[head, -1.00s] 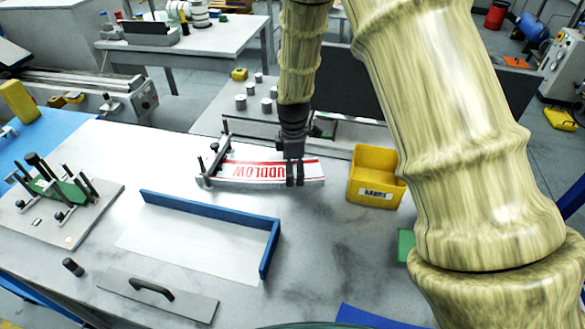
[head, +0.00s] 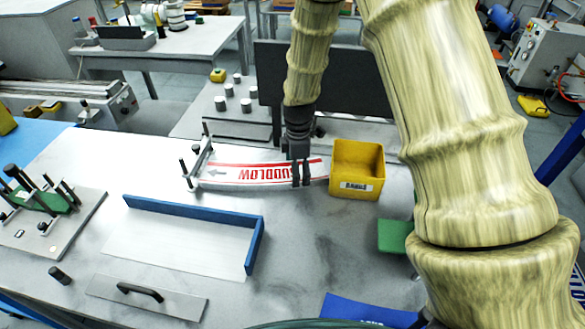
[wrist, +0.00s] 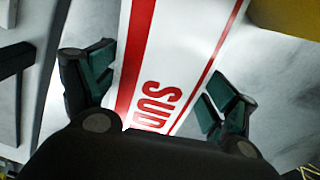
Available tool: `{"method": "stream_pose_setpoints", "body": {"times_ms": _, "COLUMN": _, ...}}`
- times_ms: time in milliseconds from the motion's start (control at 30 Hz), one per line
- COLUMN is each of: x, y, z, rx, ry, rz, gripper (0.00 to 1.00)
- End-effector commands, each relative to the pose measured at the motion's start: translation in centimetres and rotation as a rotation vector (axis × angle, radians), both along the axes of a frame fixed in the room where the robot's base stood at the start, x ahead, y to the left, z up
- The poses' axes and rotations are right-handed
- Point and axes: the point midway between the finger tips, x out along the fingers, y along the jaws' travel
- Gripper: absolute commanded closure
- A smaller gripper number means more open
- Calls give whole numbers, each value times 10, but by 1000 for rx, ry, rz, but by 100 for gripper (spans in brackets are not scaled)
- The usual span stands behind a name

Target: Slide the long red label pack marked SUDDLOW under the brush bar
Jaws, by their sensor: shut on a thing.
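The long label pack (head: 225,172), white with red edge stripes and red SUDDLOW lettering, lies along the back of the bench in the head view, its lettering upside down. Its left end is beside a small metal frame with dark-knobbed posts (head: 201,158); I cannot tell whether this holds the brush bar or whether the pack is under it. In the wrist view my gripper (wrist: 158,95) has one finger on each side of the pack (wrist: 172,50), whose far end runs out of view.
A yellow bin (head: 357,182) stands close to the pack's right end. A blue-edged corner fence (head: 195,212) and a handled plate (head: 150,297) lie in front. A post fixture (head: 45,215) is at left, a green block (head: 395,236) at right. Bare bench lies between fence and bin.

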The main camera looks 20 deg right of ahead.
Motion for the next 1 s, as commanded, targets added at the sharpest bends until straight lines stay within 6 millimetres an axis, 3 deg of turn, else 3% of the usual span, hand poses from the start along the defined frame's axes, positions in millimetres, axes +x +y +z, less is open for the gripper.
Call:
{"method": "stream_pose_setpoints", "body": {"times_ms": 467, "x": 0, "y": -1, "z": 0, "rx": 0, "ry": 1, "rz": 4, "gripper": 59}}
{"method": "stream_pose_setpoints", "body": {"times_ms": 500, "x": 0, "y": -1, "z": 0, "rx": 0, "ry": 1, "rz": 4, "gripper": 7}}
{"method": "stream_pose_setpoints", "body": {"times_ms": 533, "x": 0, "y": -1, "z": 0, "rx": 0, "ry": 1, "rz": 4, "gripper": 1}}
{"method": "stream_pose_setpoints", "body": {"times_ms": 1000, "x": 0, "y": -3, "z": 3, "rx": 1, "ry": -1, "rz": 2, "gripper": 0}}
